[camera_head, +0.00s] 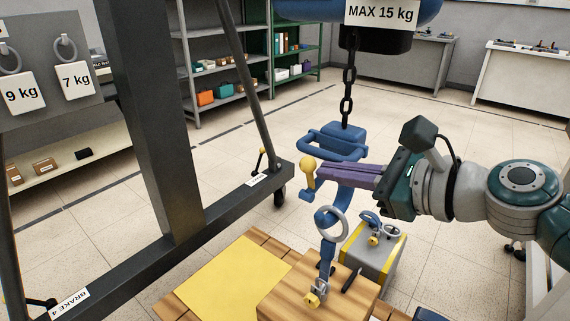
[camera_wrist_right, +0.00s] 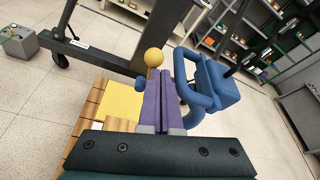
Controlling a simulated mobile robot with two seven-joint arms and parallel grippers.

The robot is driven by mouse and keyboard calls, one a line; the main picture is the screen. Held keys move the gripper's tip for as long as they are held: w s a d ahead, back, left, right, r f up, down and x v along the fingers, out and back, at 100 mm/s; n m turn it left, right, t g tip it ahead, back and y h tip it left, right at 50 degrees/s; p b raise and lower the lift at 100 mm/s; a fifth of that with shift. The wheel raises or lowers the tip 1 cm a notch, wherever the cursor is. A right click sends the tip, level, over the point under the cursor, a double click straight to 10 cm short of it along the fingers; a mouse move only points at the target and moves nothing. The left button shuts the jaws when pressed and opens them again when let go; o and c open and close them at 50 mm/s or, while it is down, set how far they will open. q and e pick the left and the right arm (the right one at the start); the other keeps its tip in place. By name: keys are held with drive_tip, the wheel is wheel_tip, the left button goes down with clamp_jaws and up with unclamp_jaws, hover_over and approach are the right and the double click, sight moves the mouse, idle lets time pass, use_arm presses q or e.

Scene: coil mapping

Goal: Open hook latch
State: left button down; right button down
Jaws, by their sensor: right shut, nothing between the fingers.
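The blue hook block (camera_head: 342,132) hangs from a dark chain, with a blue hook (camera_head: 343,197) below it. A yellow ball knob (camera_head: 306,164) on a short yellow stem sticks out at the block's left side; it also shows in the right wrist view (camera_wrist_right: 154,57). My right gripper (camera_head: 324,172) has purple fingers pressed together, with nothing between them. Its tips lie close beside the knob's stem; I cannot tell whether they touch. In the right wrist view the fingers (camera_wrist_right: 160,80) point at the knob, with the blue handle frame (camera_wrist_right: 204,88) to their right. My left gripper is out of view.
A pale ring (camera_head: 331,224) on a blue fitting stands above a wooden block (camera_head: 290,300) under the hook. A grey and yellow weight (camera_head: 370,258) stands beside it. A yellow plate (camera_head: 225,277) lies at left. The dark crane frame (camera_head: 165,150) rises at left.

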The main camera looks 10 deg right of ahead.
drive_tip(key=shift+w+d+r+m+p, duration=0.1)
drive_tip(key=shift+r+m+p, duration=0.2)
idle(0.4)
